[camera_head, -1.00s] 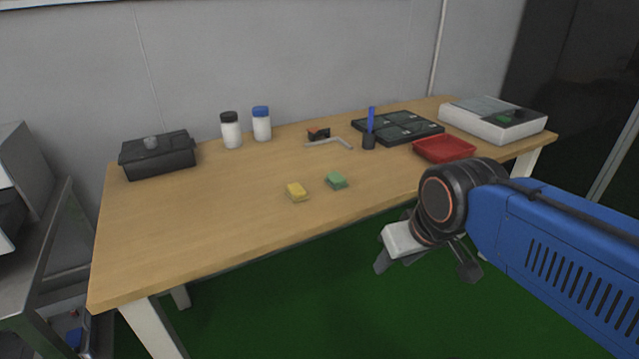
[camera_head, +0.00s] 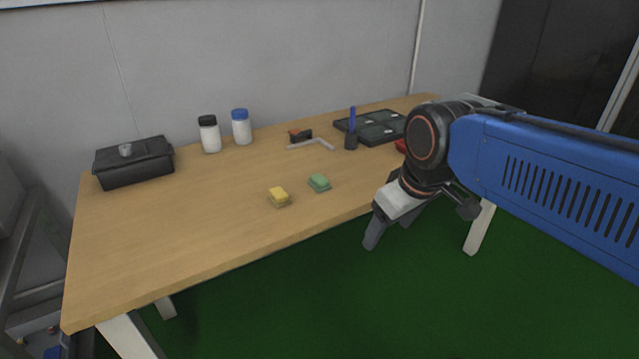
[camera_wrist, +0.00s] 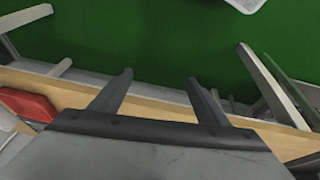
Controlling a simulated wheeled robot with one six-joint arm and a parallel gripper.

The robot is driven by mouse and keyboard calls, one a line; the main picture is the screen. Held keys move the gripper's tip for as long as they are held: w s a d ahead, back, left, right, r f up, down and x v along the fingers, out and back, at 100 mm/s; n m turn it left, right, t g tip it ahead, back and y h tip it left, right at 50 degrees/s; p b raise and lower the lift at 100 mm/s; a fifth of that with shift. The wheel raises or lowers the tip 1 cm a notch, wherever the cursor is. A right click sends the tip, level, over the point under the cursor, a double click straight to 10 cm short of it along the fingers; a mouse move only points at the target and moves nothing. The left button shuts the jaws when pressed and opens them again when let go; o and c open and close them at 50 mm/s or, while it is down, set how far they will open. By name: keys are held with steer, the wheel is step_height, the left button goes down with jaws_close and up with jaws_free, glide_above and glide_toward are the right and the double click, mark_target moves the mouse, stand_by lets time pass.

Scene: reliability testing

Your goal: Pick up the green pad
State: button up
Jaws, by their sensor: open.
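The green pad (camera_head: 319,183) lies on the wooden table (camera_head: 190,225) near its front edge in the head view. A yellow pad (camera_head: 279,196) lies just left of it, apart from it. My gripper (camera_head: 386,236) is off the table's front edge, to the right of the green pad and apart from it. Its fingers point down. In the wrist view my gripper (camera_wrist: 160,82) is open and empty, with two dark fingers spread over the table edge and green floor. The green pad is not in the wrist view.
A red tray (camera_wrist: 28,105) is partly hidden by my arm in the head view. The table's front left is clear.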

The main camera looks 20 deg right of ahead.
steer(key=w+a+r+n+g, duration=0.1)
steer(key=w+a+r+n, duration=0.1)
steer(key=w+r+n, duration=0.55)
steer(key=w+a+r+n+g, duration=0.2)
steer(key=w+a+n, duration=0.15)
steer(key=w, duration=0.65)
steer(key=w+a+r+n+g, duration=0.1)
steer(key=w+a+r+n, duration=0.1)
steer(key=w+r+n, duration=0.45)
glide_above(319, 178)
steer(key=f, duration=1.3)
steer(key=shift+s+a, duration=0.1)
steer(key=shift+a, duration=0.1)
steer(key=shift+d+f, duration=0.2)
steer(key=shift+f, duration=2.5)
steer(key=c, duration=1.1)
